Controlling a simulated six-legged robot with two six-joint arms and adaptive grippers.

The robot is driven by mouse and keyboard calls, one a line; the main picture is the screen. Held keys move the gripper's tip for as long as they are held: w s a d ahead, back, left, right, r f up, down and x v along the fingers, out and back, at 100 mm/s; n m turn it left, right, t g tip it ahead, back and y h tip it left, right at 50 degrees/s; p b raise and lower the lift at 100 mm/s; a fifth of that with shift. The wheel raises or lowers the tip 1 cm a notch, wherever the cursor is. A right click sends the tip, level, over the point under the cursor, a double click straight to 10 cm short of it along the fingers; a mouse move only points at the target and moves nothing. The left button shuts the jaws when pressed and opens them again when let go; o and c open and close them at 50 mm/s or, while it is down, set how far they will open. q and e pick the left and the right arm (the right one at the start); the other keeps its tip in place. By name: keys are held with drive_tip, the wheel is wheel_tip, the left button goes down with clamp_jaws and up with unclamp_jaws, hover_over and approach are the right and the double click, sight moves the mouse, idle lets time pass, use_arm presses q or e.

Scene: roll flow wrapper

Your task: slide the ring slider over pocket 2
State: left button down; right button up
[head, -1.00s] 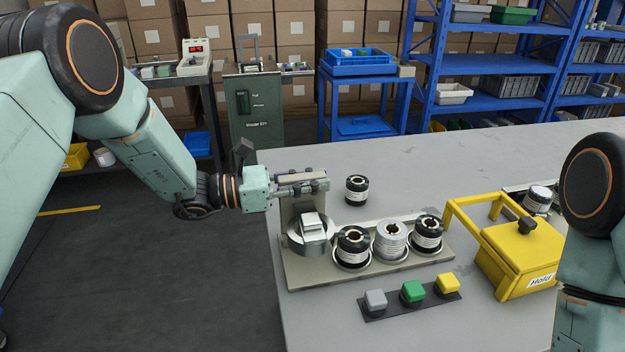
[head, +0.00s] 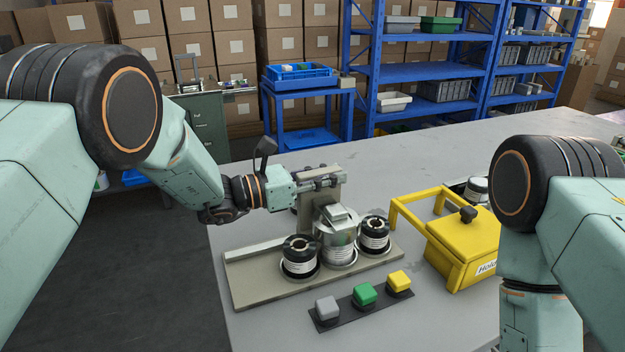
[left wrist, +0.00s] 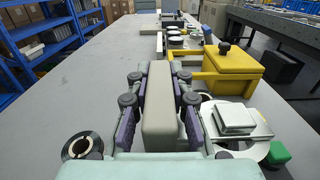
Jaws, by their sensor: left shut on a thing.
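The ring slider (head: 336,226) is a silver ring with a pale block on top and a tall beige post behind. It stands over the middle pocket of the beige base (head: 258,290), between two black rolls (head: 299,258) (head: 374,236) in the outer pockets. The white roll there is mostly hidden. My left gripper (head: 325,180) is shut on the slider's post near its top. The left wrist view shows the fingers on both sides of the post (left wrist: 158,108), with the ring slider (left wrist: 236,122) to the right. My right gripper is out of view.
A loose black roll (left wrist: 83,148) stands on the grey table behind the base. Grey, green (head: 364,294) and yellow buttons sit in front. A yellow box (head: 462,250) with a yellow frame stands to the right, near my right arm.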

sight(297, 182)
use_arm(q)
drive_tip(key=shift+w+d, duration=0.25)
drive_tip(key=shift+d, duration=0.35)
drive_tip(key=c, duration=1.2)
unclamp_jaws()
drive_tip(key=v, duration=1.2)
